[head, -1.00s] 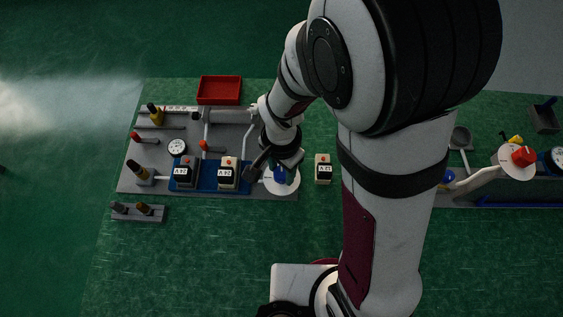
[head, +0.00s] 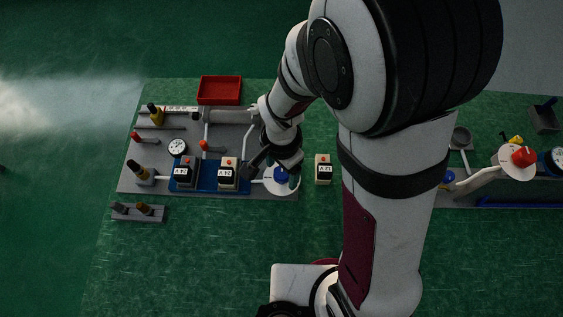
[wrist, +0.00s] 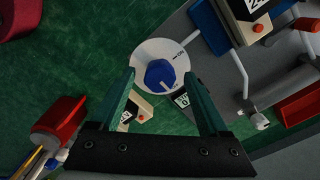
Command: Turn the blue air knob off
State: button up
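The blue air knob (wrist: 160,74) sits on a round white dial plate (wrist: 151,54) with an ON mark at its right side. A pale mark shows on the knob's lower edge in the wrist view. The knob (head: 281,175) also shows in the head view, on its white plate (head: 269,185) at the right end of the grey station. My gripper (wrist: 158,77) is open, with its two green fingers on either side of the knob in the wrist view and a gap on each side. My gripper (head: 275,167) partly covers the plate in the head view. I cannot tell if the fingertips reach the knob's height.
A small beige box with a display (head: 323,169) stands right of the dial. Two similar units stand on a blue base (head: 206,188) to its left. A red tray (head: 219,90) lies at the back. A red knob (head: 523,156) on another white plate is far right.

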aim_at(281, 173)
notch_tip(281, 173, up, 16)
jog(key=s+d+n+y, duration=0.1)
jog(key=s+d, duration=0.3)
jog(key=s, duration=0.2)
jog(key=s+d+n, duration=0.2)
jog(key=s+d, duration=0.1)
jog(key=s, duration=0.4)
jog(key=shift+d+f+n+y, duration=0.3)
jog(key=shift+d+y, duration=0.05)
jog(key=shift+y, duration=0.05)
